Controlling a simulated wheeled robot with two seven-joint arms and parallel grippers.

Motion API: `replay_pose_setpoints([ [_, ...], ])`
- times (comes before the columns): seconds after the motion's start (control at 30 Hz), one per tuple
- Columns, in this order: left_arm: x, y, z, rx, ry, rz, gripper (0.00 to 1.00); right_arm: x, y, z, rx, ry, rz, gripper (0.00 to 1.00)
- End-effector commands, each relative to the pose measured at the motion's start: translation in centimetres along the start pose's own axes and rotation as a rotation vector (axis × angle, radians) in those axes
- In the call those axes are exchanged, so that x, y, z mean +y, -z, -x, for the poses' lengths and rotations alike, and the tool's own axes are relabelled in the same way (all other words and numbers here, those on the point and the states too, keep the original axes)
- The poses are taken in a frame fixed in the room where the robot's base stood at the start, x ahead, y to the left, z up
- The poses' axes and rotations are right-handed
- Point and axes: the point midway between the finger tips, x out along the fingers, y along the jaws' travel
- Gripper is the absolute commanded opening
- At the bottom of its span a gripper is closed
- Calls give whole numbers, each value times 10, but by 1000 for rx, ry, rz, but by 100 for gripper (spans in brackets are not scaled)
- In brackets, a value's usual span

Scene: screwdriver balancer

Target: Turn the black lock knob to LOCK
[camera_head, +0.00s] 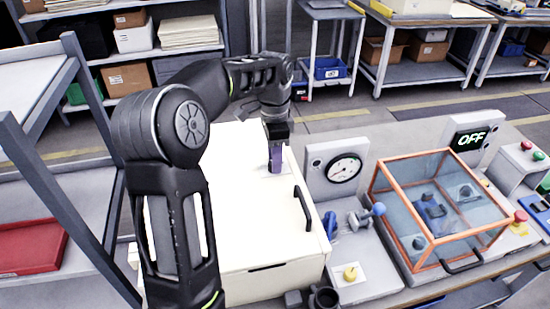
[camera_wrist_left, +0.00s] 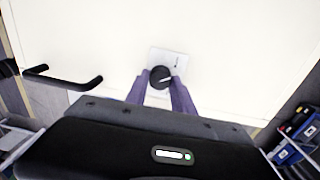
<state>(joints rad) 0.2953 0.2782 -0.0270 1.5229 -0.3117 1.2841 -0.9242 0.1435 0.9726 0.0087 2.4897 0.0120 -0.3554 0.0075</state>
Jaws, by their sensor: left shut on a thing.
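The black lock knob (camera_wrist_left: 160,77) is round with a light pointer line and sits on a small pale plate (camera_wrist_left: 168,57) on the cream cabinet's top. In the left wrist view my left gripper (camera_wrist_left: 160,88) has its two purple fingers on either side of the knob, shut on it. In the head view the left gripper (camera_head: 275,168) points down at the cabinet top (camera_head: 230,200), and its fingers hide the knob. The plate's marking is too small to read. My right gripper is not in view.
A black handle (camera_head: 303,208) stands up at the cabinet's right edge. To its right are a pressure gauge (camera_head: 344,168), a blue-knobbed lever (camera_head: 378,209), a yellow knob (camera_head: 350,273) and an orange-framed clear case (camera_head: 440,205).

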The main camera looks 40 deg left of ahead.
Motion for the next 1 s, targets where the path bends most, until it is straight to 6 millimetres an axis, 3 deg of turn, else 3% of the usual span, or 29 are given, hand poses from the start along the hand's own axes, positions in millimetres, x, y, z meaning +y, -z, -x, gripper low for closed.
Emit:
replay_pose_setpoints([
  [0.4,0,0,1,11,1,207,0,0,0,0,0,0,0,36],
  [0.87,0,0,1,12,1,228,0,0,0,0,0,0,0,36],
  [0.9,0,0,1,12,1,228,30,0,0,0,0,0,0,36],
  [1.0,0,0,1,12,1,227,39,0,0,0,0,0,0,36],
])
